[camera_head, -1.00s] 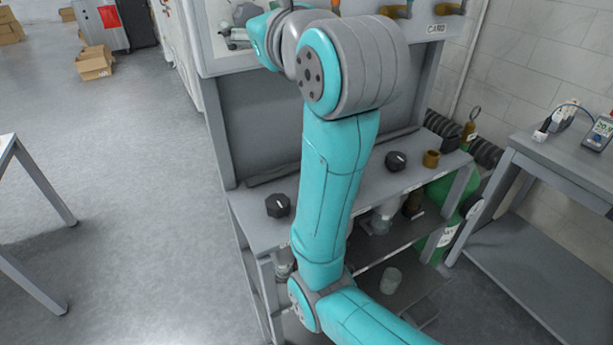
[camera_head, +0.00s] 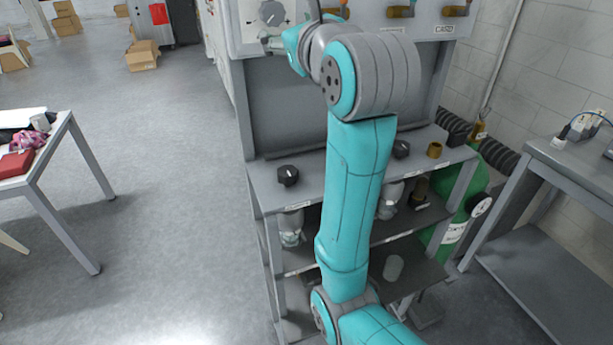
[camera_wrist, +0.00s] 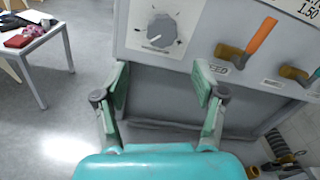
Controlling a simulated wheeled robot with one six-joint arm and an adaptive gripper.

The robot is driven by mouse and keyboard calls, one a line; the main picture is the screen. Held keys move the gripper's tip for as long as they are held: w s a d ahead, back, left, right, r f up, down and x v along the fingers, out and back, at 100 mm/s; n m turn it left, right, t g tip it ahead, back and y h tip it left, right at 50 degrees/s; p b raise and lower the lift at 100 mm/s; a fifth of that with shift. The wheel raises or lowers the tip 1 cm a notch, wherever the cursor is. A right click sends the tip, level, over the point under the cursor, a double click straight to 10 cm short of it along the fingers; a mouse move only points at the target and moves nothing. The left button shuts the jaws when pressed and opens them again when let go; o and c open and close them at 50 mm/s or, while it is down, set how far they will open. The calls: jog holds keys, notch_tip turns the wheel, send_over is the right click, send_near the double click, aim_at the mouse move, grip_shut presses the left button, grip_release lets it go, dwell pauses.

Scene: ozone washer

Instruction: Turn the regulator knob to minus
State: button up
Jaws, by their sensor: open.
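The regulator knob (camera_wrist: 162,30) is a round grey dial with a pointer on a white panel (camera_wrist: 190,14). In the wrist view it sits above and between my open gripper fingers (camera_wrist: 160,88), apart from them. Its pointer mark leans to the lower left; the scale marks are too small to read. In the head view the knob (camera_head: 271,13) shows at the top, on the front of the washer. My gripper there (camera_head: 272,42) is just below the knob and partly hidden by my arm.
Black knobs (camera_head: 288,175) stand on the shelf (camera_head: 262,190) below the panel. A green cylinder (camera_head: 474,190) and a grey table (camera_head: 560,160) are at right. A table (camera_head: 62,128) stands left; floor between is clear.

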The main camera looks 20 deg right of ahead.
notch_tip(320, 180, down, 28)
jog(key=s+n+g, duration=0.1)
jog(key=s+n, duration=0.1)
jog(key=n, duration=0.8)
jog(key=shift+s+d, duration=0.15)
jog(key=shift+d, duration=0.25)
jog(key=shift+r, duration=0.1)
